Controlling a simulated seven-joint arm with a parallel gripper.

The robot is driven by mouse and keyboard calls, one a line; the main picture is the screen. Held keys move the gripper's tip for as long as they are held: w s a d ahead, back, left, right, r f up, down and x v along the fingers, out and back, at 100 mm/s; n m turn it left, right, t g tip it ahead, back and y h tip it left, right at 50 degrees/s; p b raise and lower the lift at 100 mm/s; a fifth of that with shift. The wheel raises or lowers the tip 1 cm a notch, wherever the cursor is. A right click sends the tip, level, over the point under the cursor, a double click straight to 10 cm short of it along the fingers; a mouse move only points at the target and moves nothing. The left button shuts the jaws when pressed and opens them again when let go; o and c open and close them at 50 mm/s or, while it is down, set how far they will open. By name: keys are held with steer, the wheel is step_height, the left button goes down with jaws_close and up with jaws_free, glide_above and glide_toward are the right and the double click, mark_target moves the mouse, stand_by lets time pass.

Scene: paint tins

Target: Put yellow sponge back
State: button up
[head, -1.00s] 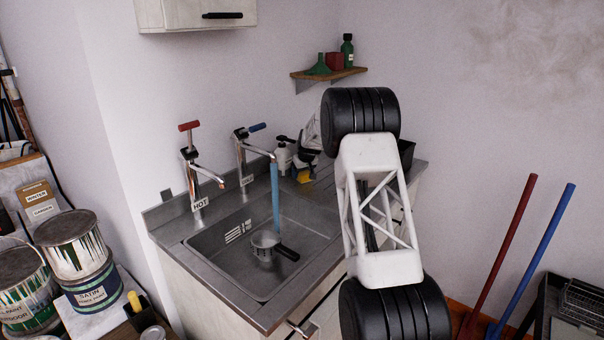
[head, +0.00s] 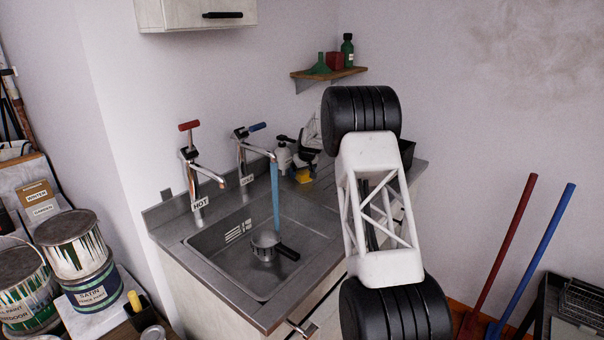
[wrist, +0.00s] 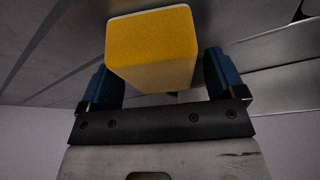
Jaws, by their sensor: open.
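The yellow sponge (head: 304,176) is at the back of the metal drainboard, right of the blue-handled tap. In the wrist view the sponge (wrist: 152,48) is a yellow block between the two blue fingers of my gripper (wrist: 160,80). My gripper is open around it, with a visible gap on the right side; contact on the left is unclear. In the head view my gripper (head: 308,158) is small and partly hidden by my own arm. Whether the sponge rests fully on the surface is hard to tell.
Blue water runs from the blue-handled tap (head: 245,148) into the sink (head: 215,265), where a small dark-handled pan (head: 265,243) sits. A wall shelf (head: 328,74) holds green and red items above.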

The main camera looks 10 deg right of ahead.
steer(key=v, duration=1.1)
steer(key=shift+r, duration=0.35)
steer(key=shift+s, duration=0.15)
stand_by(0.6)
steer(key=s+r+m, duration=0.1)
steer(key=s+r, duration=0.5)
steer(key=s, duration=0.7)
steer(key=s+d+r+h, duration=0.1)
steer(key=s+r, duration=0.6)
steer(key=s, duration=0.7)
steer(key=s+r+m, duration=0.1)
steer(key=s+r, duration=0.5)
steer(key=s, duration=0.7)
steer(key=s+f+m, duration=0.1)
steer(key=s+f, duration=0.1)
steer(key=s, duration=1.2)
steer(key=s+d+f+g, duration=0.1)
steer(key=s+f, duration=0.2)
steer(key=s, duration=1.1)
steer(key=s+f+m+h, duration=0.1)
steer(key=s+f, duration=0.2)
steer(key=s, duration=1.1)
steer(key=shift+s+d+m+g, duration=0.2)
steer(key=shift+d+m+g, duration=0.1)
